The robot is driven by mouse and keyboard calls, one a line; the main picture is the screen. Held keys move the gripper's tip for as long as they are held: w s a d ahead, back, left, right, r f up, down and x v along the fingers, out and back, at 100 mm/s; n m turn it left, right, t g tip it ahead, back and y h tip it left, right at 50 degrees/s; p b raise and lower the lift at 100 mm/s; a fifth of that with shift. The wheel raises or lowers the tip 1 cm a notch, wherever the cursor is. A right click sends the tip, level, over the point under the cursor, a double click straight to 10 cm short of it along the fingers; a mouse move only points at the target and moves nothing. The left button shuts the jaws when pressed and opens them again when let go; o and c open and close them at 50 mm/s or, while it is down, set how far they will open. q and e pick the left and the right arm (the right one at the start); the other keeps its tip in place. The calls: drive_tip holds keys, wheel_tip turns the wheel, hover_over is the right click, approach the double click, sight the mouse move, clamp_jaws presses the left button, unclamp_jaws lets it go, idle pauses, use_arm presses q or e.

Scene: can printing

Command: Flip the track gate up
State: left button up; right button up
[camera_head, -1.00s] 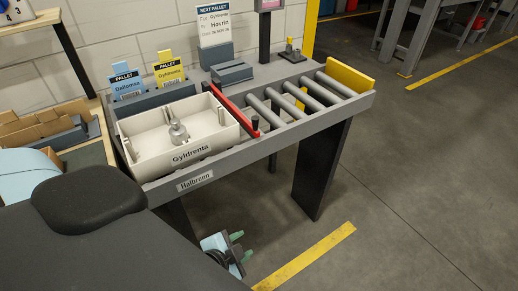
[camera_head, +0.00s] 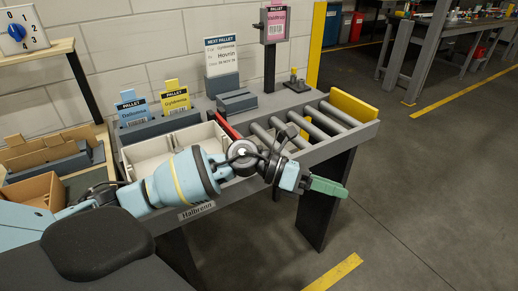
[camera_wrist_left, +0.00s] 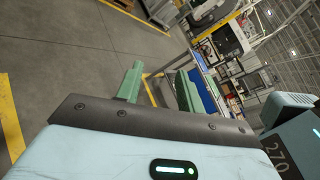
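The track gate looks to be the red bar (camera_head: 228,126) lying across the track between the white tray (camera_head: 150,152) and the rollers. Its far part shows in the head view; its near end is hidden behind my left arm. My left gripper (camera_head: 328,187) is in front of the track's near edge, right of the bar, with its green fingers pointing right, away from the bar. In the left wrist view the left gripper (camera_wrist_left: 158,85) has its two green fingers apart and nothing between them. My right gripper is not in view.
Grey rollers (camera_head: 320,122) run right to a yellow end stop (camera_head: 354,106). Pallet cards (camera_head: 176,99) and a grey block (camera_head: 237,102) stand along the back. A post with a pink screen (camera_head: 275,24) rises behind. The floor to the right is open.

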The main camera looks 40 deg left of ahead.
use_arm(q)
drive_tip(key=w+a+r+m+g+y, duration=0.15)
drive_tip(key=a+y, duration=0.45)
drive_tip(key=a, duration=0.6)
drive_tip(key=w+a+r+m+g+y, duration=0.1)
drive_tip(key=a+r+m+y, duration=0.35)
drive_tip(key=a, duration=0.75)
drive_tip(key=shift+n+y, duration=0.65)
drive_tip(key=shift+n, duration=0.25)
drive_tip(key=shift+a+x, duration=0.1)
drive_tip(key=shift+x, duration=2.25)
drive_tip(key=shift+a+x, duration=0.15)
drive_tip(key=shift+x, duration=2.2)
drive_tip(key=shift+s+f, duration=0.1)
clamp_jaws()
